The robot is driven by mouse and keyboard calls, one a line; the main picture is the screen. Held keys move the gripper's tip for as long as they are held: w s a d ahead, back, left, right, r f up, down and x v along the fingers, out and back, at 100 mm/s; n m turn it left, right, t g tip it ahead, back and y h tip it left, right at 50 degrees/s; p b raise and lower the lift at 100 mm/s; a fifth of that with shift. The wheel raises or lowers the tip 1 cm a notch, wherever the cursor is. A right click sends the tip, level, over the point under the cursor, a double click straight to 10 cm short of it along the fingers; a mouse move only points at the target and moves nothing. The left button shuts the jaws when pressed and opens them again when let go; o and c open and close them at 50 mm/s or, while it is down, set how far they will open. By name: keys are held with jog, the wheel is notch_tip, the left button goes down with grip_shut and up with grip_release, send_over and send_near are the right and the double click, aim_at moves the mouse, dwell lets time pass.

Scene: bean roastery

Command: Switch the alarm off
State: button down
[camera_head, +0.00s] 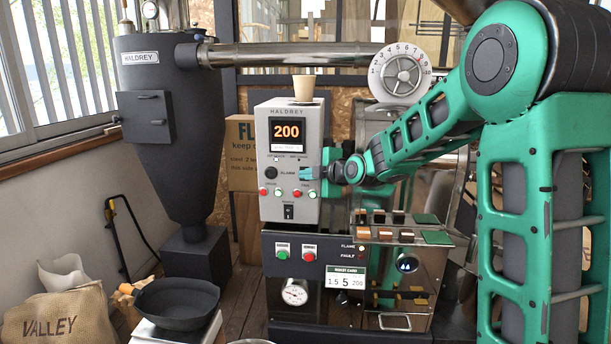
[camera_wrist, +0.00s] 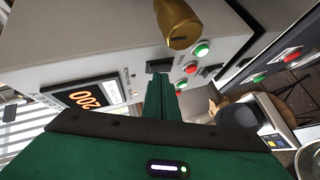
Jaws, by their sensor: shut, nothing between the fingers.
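The grey control box (camera_head: 259,130) has an orange "200" display, and the word ALARM shows on its front beside a round black knob (camera_head: 271,172). My gripper (camera_head: 308,173) is at the panel front, just right of that word, and hides what lies behind it. In the wrist view, my gripper (camera_wrist: 160,78) is shut and empty. Its tips are close to a black rectangular switch (camera_wrist: 159,65), probably the alarm switch. Whether they touch cannot be told, nor which way the switch is set.
Red and green buttons (camera_wrist: 201,48) lie below the switch, with another black switch (camera_wrist: 209,70) beyond. A brass cylinder (camera_wrist: 178,22) sticks out near my fingers. A paper cup (camera_head: 304,87) stands on the box. A dark pan (camera_head: 176,302) is at lower left.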

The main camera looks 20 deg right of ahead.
jog(key=shift+s, duration=0.15)
jog(key=shift+s+a+f, duration=0.1)
jog(key=shift+s+a, duration=0.15)
jog(key=shift+s, duration=0.25)
jog(key=s, duration=0.1)
jog(key=s+a, duration=0.1)
jog(key=s, duration=0.1)
jog(key=s+a, duration=0.1)
jog(key=shift+s+f, duration=0.3)
jog(key=shift+d, duration=0.1)
